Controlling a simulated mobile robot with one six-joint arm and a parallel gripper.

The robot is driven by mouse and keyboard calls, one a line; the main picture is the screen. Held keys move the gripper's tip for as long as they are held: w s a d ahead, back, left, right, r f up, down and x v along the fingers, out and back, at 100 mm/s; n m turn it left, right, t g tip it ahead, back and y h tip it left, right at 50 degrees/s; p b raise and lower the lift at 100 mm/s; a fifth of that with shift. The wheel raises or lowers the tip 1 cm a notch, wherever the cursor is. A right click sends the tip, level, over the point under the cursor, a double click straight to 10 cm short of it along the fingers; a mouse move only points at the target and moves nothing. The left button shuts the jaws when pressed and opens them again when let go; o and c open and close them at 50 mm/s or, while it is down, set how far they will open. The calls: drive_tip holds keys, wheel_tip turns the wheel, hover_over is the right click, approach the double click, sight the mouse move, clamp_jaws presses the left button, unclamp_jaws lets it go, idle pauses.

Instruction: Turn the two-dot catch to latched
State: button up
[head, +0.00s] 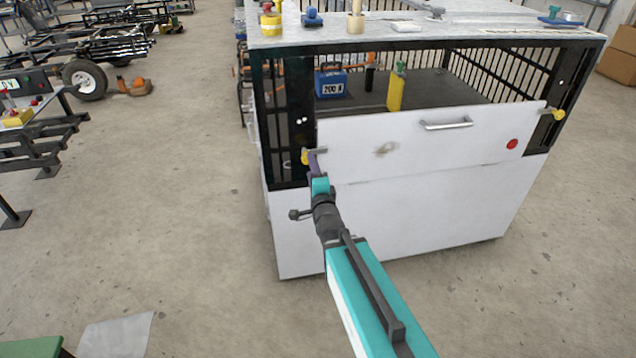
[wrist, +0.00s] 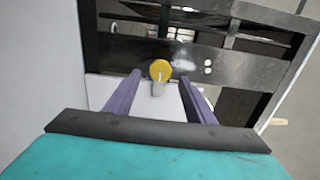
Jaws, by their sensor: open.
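The two-dot catch (head: 305,158) is a yellow knob with a short grey bar, at the left post beside the upper left corner of the white flap (head: 440,145). Two white dots mark the black post above it. In the wrist view the catch's yellow knob (wrist: 160,69) shows with its grey bar pointing down the picture, over the edge of the white panel; the two dots are right of it. My gripper (wrist: 160,77) is open, its purple fingers on either side of the catch. I cannot tell if they touch it. In the head view my gripper (head: 315,160) partly covers the catch.
A second yellow catch (head: 557,114) is at the flap's right end. The flap has a handle (head: 446,125) and a red disc (head: 512,144). A blue box (head: 330,83) and a yellow block (head: 395,93) stand inside the cage.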

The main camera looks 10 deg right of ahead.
drive_tip(key=shift+s+r+p, duration=0.1)
drive_tip(key=shift+s+p, duration=0.25)
drive_tip(key=shift+p, duration=0.55)
drive_tip(key=s+p, duration=0.1)
drive_tip(key=p, duration=0.2)
drive_tip(key=s+p, duration=0.7)
drive_tip(key=p, duration=0.4)
idle(0.8)
